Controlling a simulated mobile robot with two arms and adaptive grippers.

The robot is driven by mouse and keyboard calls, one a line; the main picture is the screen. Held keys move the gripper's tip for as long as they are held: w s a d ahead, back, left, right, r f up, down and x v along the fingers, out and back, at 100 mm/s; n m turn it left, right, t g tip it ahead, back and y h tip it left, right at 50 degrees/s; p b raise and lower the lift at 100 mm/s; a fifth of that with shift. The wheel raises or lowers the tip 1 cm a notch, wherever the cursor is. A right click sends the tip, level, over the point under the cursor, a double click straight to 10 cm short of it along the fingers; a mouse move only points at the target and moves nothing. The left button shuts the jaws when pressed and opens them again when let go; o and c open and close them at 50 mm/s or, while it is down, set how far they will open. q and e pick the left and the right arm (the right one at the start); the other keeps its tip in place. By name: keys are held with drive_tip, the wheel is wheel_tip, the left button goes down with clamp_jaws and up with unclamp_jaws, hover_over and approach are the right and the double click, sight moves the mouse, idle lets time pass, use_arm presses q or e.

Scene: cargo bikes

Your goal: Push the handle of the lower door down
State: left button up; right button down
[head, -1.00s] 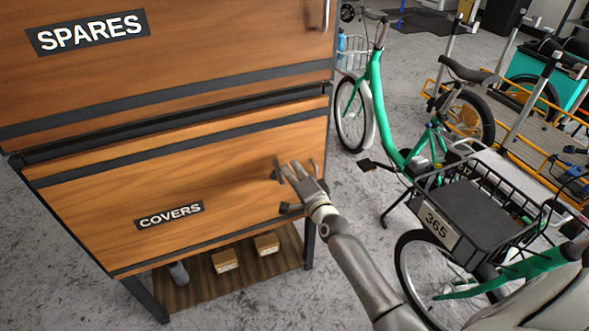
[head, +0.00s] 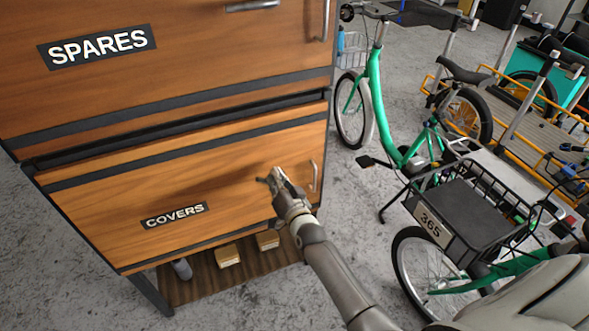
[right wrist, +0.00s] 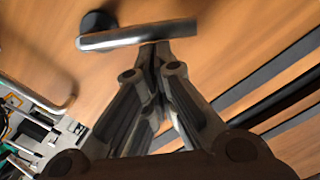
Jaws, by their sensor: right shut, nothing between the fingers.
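The lower door (head: 110,200) is the wooden panel labelled COVERS, and it looks closed. Its lever handle, a silver bar on a round black mount, shows in the right wrist view (right wrist: 125,39). In the head view my right gripper mostly hides this handle. My right gripper (head: 275,174) is shut and empty in front of the door's right part. In the right wrist view its fingertips (right wrist: 151,58) meet the lever's edge in the picture; I cannot tell whether they touch it. My left gripper is not in view.
A fixed-looking silver pull bar (head: 314,177) is right of my gripper on the lower door. The upper SPARES door (head: 200,60) has its own lever (head: 252,6). A shelf with small boxes (head: 228,255) lies below. A green cargo bike (head: 445,225) stands at right.

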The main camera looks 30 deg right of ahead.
drive_tip(key=shift+w+a+f+n+h+b, duration=0.15)
drive_tip(key=shift+a+f+n, duration=0.4)
drive_tip(key=shift+n, duration=0.4)
drive_tip(key=shift+s+a+f+n+h+b, duration=0.1)
drive_tip(key=shift+a+f+n, duration=0.4)
drive_tip(key=shift+n, duration=0.4)
drive_tip(key=shift+w+a+f+n+h+b, duration=0.15)
drive_tip(key=shift+a+f+n, duration=0.35)
drive_tip(key=shift+n, duration=0.45)
drive_tip(key=shift+s+a, duration=0.1)
